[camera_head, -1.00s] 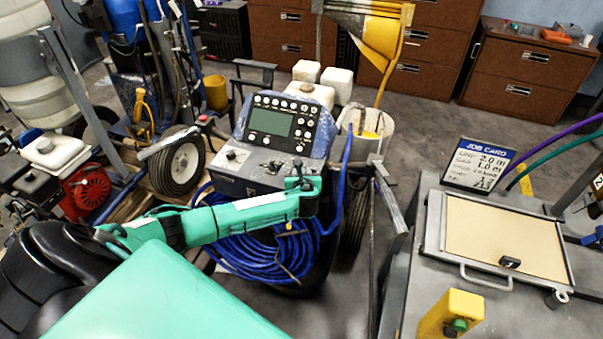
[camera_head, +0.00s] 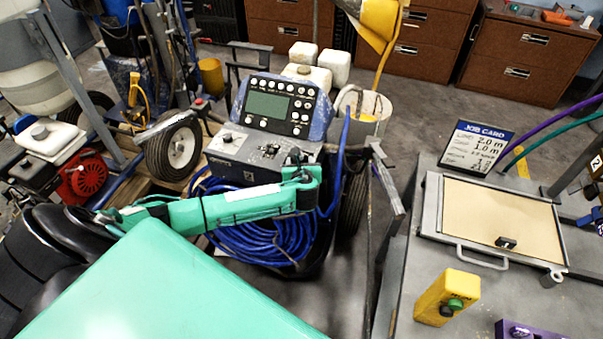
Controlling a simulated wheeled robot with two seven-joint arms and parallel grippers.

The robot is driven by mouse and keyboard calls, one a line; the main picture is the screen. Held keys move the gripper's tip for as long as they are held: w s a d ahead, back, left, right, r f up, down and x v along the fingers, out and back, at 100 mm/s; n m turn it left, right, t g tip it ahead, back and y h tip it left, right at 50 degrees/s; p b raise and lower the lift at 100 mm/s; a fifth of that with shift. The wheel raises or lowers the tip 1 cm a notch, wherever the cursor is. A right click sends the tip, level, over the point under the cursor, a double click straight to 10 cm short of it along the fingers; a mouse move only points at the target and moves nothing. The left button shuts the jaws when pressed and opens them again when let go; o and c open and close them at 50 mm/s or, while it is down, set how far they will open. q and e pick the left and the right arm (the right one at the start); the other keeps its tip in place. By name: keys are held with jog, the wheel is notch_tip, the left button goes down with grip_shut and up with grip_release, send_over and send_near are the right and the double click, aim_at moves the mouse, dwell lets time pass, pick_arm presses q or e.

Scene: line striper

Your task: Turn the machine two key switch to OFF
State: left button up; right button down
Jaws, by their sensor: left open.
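A line striper's control console (camera_head: 264,148) stands in the middle, with a grey screen, rows of round buttons and a lower grey panel. A small dark knob or switch (camera_head: 228,138) sits on the panel's left part. Small dark controls (camera_head: 271,149) sit near its middle; I cannot tell which control is the key switch or read its position. My left gripper (camera_head: 294,157) is at the panel's right front edge, at the end of my green arm. It is open, with nothing visible between its fingers, and covers part of that corner. My right gripper does not show.
A coiled blue hose (camera_head: 262,240) hangs below the console. At right, a grey bench (camera_head: 400,310) carries a job card (camera_head: 477,148), a framed tan panel (camera_head: 497,218) and a yellow button box (camera_head: 446,297). A wheel (camera_head: 173,147) stands left of the console.

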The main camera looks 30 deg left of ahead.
pick_arm(q)
jog(key=v, duration=0.8)
jog(key=shift+s+d, duration=0.2)
jog(key=shift+s, duration=0.05)
